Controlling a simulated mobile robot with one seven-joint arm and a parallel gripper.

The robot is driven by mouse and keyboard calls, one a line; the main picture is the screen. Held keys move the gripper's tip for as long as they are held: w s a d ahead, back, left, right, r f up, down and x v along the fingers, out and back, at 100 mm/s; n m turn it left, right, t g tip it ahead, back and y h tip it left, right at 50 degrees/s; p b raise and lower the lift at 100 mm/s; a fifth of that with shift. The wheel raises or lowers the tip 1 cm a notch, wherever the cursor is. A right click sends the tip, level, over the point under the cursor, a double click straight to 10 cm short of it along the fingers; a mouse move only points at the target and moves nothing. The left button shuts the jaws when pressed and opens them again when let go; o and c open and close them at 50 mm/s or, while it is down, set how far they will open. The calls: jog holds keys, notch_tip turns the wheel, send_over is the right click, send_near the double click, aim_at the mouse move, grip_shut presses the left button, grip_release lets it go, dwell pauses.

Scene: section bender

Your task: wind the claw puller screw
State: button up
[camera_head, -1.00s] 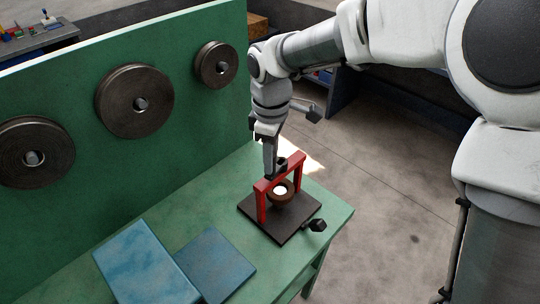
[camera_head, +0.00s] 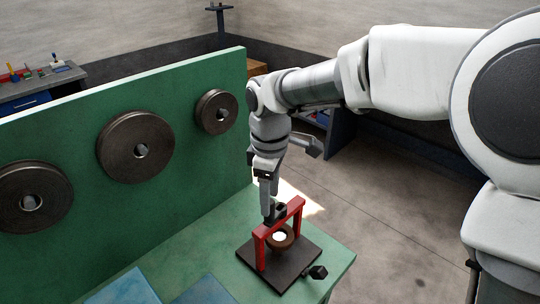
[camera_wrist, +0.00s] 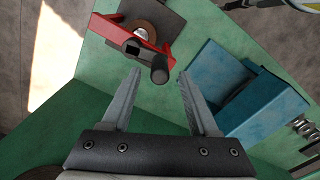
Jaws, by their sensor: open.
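The red claw puller (camera_head: 277,232) stands upright on a dark base plate (camera_head: 292,271) on the green bench. A brown ring with a bright centre (camera_head: 280,238) sits between its legs. A dark screw head (camera_head: 275,211) is on top of its crossbar. In the wrist view the red puller (camera_wrist: 144,43) is at the top, with a dark round knob (camera_wrist: 160,70) on the near side. My gripper (camera_wrist: 157,80) is open, its two fingers spread, with the knob just beyond and between the tips. In the head view my gripper (camera_head: 268,212) points down at the crossbar; contact cannot be told.
A green upright panel with several dark rollers (camera_head: 135,147) stands at the left. Blue blocks (camera_head: 125,290) lie on the bench in front. A dark knob (camera_head: 318,272) sticks out by the base plate's right corner. Open floor lies to the right.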

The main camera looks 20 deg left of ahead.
notch_tip(320, 180, up, 14)
jog(key=shift+r, duration=0.25)
dwell(0.9)
notch_tip(320, 180, down, 19)
jog(key=m+b, duration=0.4)
jog(key=m, duration=1.4)
jog(key=shift+r, duration=0.1)
grip_shut()
